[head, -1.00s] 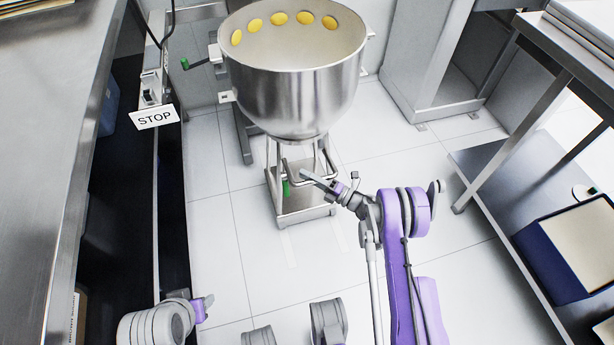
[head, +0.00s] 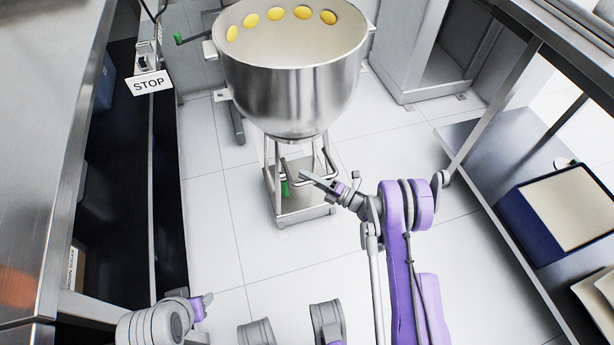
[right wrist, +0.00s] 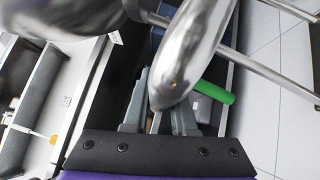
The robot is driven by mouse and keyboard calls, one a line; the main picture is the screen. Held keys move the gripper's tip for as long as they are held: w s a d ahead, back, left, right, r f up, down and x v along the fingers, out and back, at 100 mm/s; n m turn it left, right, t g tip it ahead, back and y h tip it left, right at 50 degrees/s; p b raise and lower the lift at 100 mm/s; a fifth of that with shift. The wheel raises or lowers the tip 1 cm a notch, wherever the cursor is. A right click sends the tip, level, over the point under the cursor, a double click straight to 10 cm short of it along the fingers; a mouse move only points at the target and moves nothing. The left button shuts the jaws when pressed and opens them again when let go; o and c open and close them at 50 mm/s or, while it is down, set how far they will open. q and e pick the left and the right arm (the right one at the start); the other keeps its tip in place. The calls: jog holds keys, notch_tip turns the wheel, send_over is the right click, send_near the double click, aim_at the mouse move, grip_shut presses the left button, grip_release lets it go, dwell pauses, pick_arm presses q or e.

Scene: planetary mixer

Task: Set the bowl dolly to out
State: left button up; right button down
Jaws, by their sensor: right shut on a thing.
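A large steel bowl (head: 295,90) sits upright on the bowl dolly (head: 305,205), a low metal frame with a square base on the floor, straight ahead of me. My right gripper (head: 305,176) reaches the dolly's frame just below the bowl. In the right wrist view my right gripper (right wrist: 160,100) is shut on a shiny metal bar (right wrist: 195,45) of the dolly. A green grip (right wrist: 215,92) shows beside the fingers. My left gripper (head: 204,304) is low at the left, away from the dolly; its jaw opening is too small to make out.
A steel shelf table with a blue bin (head: 535,235) stands at the right. A grey machine column (head: 415,50) stands behind. Tiled floor (head: 215,220) is clear between.

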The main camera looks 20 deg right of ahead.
jog(key=shift+s, duration=0.15)
jog(key=c, duration=0.7)
grip_release()
jog(key=shift+c, duration=0.2)
jog(key=shift+d, duration=0.1)
jog(key=p+v, duration=0.1)
jog(key=v, duration=0.9)
jog(key=shift+s+d, duration=0.3)
jog(key=shift+s, duration=0.05)
